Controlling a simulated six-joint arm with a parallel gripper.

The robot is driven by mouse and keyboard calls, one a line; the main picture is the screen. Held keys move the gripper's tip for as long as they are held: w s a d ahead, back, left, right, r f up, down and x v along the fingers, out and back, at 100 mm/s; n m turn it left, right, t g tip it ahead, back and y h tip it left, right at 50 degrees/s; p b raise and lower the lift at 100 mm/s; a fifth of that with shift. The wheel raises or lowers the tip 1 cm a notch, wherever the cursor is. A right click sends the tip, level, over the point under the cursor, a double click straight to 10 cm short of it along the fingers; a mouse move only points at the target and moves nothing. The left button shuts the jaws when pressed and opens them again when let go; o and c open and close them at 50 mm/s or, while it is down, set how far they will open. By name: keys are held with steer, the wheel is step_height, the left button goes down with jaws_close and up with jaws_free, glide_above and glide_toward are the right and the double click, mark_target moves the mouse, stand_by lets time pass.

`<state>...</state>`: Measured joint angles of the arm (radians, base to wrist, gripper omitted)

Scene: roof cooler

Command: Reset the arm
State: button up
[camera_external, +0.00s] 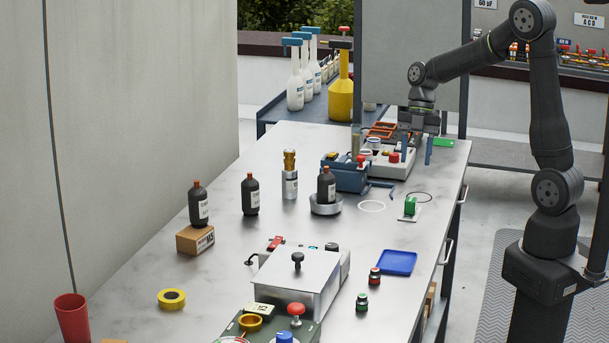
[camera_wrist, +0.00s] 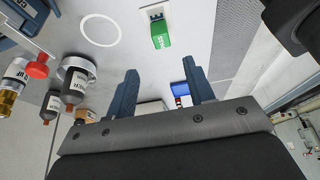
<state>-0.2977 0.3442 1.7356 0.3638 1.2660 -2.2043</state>
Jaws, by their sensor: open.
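My gripper (camera_external: 415,148) hangs from my arm over the far right part of the steel bench (camera_external: 330,228), close to a grey-white device with red and white knobs (camera_external: 393,163). Its two blue fingers point down and stand apart. In the wrist view my gripper (camera_wrist: 165,92) shows both fingers spread, with nothing held between them. The bench surface, a green tag and a white ring show beyond the fingers.
Dark bottles (camera_external: 250,194), a metal-lidded box (camera_external: 297,279) and a blue tray (camera_external: 397,262) stand nearer. The bench around the white ring (camera_external: 372,206) is partly clear.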

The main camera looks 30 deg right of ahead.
steer(key=x, duration=1.3)
steer(key=shift+s+d+r, duration=0.1)
steer(key=shift+s, duration=0.05)
steer(key=r, duration=0.5)
steer(key=shift+w+d+r, duration=0.1)
steer(key=shift+w+d, duration=0.1)
steer(key=shift+d, duration=0.05)
steer(key=d+r, duration=0.7)
steer(key=d, duration=0.5)
step_height(320, 180, up, 5)
steer(key=m+t+y, duration=0.1)
steer(key=m, duration=0.3)
glide_above(412, 198)
steer(key=w+a, duration=0.7)
steer(key=w, duration=0.3)
steer(key=s+a+m+t, duration=0.1)
steer(key=a+m, duration=0.3)
steer(key=a, duration=1.7)
steer(key=shift+a+t, duration=0.3)
